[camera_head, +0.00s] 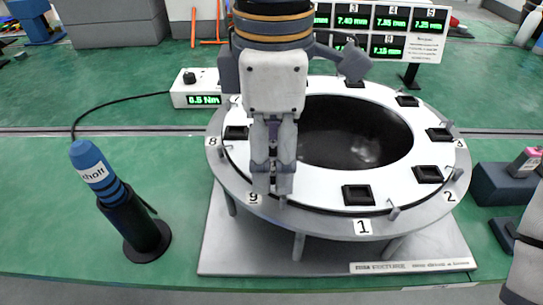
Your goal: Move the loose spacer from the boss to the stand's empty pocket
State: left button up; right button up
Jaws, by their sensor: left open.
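My left gripper (272,188) hangs straight down over the front left rim of the round white fixture (310,205), close to the number 9 label. Its fingers are open, with a narrow gap between the tips. The gripper covers the spot behind it, and I cannot make out a loose spacer or what lies between the fingers. Several black square seats sit around the ring, one of them (358,194) above label 1. I cannot tell which parts are the boss and the empty pocket. A grey piece of my right arm or gripper (527,260) shows at the right edge.
A blue driver (92,168) stands in a black holder (140,240) at left, cabled to a torque box (198,93). Dark blocks (500,188) stand at right, one with a pink-and-grey item. A display board (410,33) stands behind. Green table is free at front left.

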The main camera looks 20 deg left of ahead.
aim_at(273, 142)
pick_arm(q)
jog(key=shift+c, duration=0.3)
grip_shut()
jog(key=shift+r, duration=3)
